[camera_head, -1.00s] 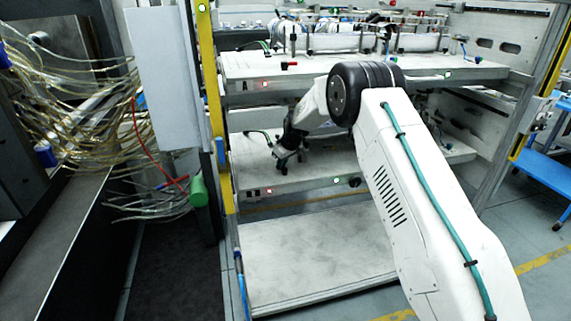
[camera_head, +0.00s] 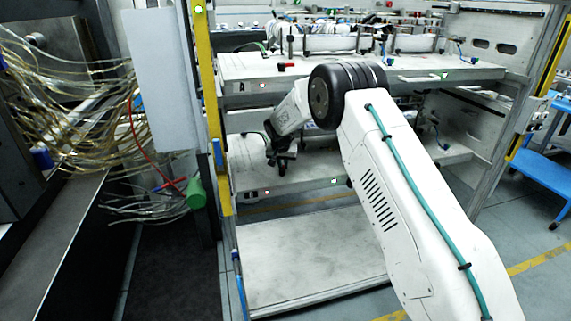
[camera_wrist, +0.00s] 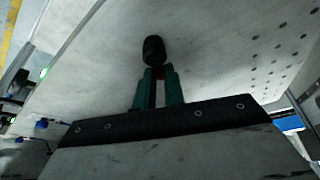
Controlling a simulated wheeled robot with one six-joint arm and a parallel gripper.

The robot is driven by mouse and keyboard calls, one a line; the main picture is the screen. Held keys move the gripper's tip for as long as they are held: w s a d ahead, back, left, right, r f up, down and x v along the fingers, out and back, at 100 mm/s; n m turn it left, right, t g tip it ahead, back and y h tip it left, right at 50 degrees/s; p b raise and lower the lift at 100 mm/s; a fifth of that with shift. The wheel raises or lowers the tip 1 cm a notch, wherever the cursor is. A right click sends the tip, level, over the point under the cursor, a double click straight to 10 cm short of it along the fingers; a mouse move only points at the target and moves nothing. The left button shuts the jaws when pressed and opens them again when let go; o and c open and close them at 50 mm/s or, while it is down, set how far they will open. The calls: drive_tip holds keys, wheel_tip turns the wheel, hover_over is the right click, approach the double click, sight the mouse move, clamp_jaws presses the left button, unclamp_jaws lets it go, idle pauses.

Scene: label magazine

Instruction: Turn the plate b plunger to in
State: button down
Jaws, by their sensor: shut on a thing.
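Plate b (camera_head: 300,178) is the lower pale shelf of the rack, below plate A. My gripper (camera_head: 280,160) is over its left front part, pointing down. A black rounded piece (camera_wrist: 154,50) stands just beyond the fingertips against the pale plate. The plunger is mostly hidden by the fingers, and its in or out setting cannot be read. In the head view my gripper hides it.
Plate A (camera_head: 330,72) lies above my wrist, with a red-handled plunger (camera_head: 287,66) and tubing on it. A yellow post (camera_head: 208,110) and a green cylinder (camera_head: 196,192) stand close on the left. The bottom shelf (camera_head: 310,255) is bare.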

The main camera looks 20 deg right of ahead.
drive_tip(key=m, duration=0.2)
drive_tip(key=m+h, duration=0.1)
drive_tip(key=shift+d+r+m+g, duration=0.15)
drive_tip(key=shift+d+m+g, duration=0.05)
drive_tip(key=shift+m+g, duration=0.2)
drive_tip(key=m, duration=0.2)
drive_tip(key=m+g+h, duration=0.1)
drive_tip(key=shift+s+d+m, duration=0.2)
drive_tip(key=shift+s+m, duration=0.05)
drive_tip(key=shift+m, duration=0.05)
drive_tip(key=m, duration=0.2)
drive_tip(key=m+g, duration=0.1)
drive_tip(key=m, duration=0.1)
drive_tip(key=s+m+g, duration=0.1)
drive_tip(key=shift+d+m+h, duration=0.2)
drive_tip(key=shift+m+h, duration=0.1)
drive_tip(key=shift+m, duration=0.1)
drive_tip(key=c, duration=1.5)
unclamp_jaws()
